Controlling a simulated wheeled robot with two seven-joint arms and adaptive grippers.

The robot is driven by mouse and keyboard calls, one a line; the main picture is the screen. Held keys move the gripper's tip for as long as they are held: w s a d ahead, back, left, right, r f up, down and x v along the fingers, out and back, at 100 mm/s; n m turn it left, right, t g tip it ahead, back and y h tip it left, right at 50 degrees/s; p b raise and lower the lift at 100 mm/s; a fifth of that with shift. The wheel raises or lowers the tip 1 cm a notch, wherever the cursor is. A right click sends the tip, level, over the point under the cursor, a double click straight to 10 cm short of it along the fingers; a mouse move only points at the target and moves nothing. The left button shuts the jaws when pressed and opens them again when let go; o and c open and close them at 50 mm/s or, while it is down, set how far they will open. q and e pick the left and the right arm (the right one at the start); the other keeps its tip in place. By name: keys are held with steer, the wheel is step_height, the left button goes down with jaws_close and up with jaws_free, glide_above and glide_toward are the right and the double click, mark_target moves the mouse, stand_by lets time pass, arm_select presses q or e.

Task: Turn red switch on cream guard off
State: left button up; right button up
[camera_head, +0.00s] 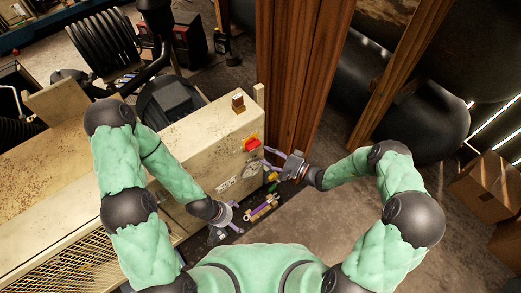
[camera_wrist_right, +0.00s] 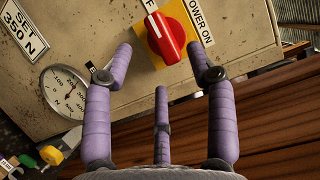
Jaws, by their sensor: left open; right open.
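The red switch (camera_wrist_right: 166,36) sits on a yellow plate (camera_wrist_right: 182,14) on the cream guard (camera_wrist_right: 105,30). A "POWER ON" label (camera_wrist_right: 198,22) is beside the plate. In the head view the red switch (camera_head: 252,144) is on the guard's end face (camera_head: 215,150). My right gripper (camera_wrist_right: 164,62) is open and empty; its purple fingers point at the guard, with the switch just beyond and between the fingertips, apart as far as I can tell. It also shows in the head view (camera_head: 272,157). My left gripper (camera_head: 235,216) is open and empty, low beside the guard.
A pressure gauge (camera_wrist_right: 64,92) is left of the switch in the wrist view, near a "SET 350 N" label (camera_wrist_right: 22,32). Coloured fittings (camera_head: 262,207) are below the guard. Wooden posts (camera_head: 300,75) stand to its right. Open floor lies at the lower right, near cardboard boxes (camera_head: 487,188).

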steer(key=v, duration=0.7)
steer(key=shift+a, duration=0.1)
steer(key=s+a+f+n+g+h, duration=0.1)
steer(key=s+a+f+g, duration=0.2)
steer(key=s+g, duration=0.3)
steer(key=s+a+f+n+g+h, duration=0.1)
steer(key=s+a+f+g+h, duration=0.2)
steer(key=s, duration=0.4)
steer(key=s+d+f+n+h, duration=0.1)
steer(key=s+d+f+h, duration=0.2)
steer(key=s+d+h, duration=0.2)
steer(key=shift+s+n+h, duration=0.4)
steer(key=shift+s+h, duration=0.15)
steer(key=shift+h, duration=0.65)
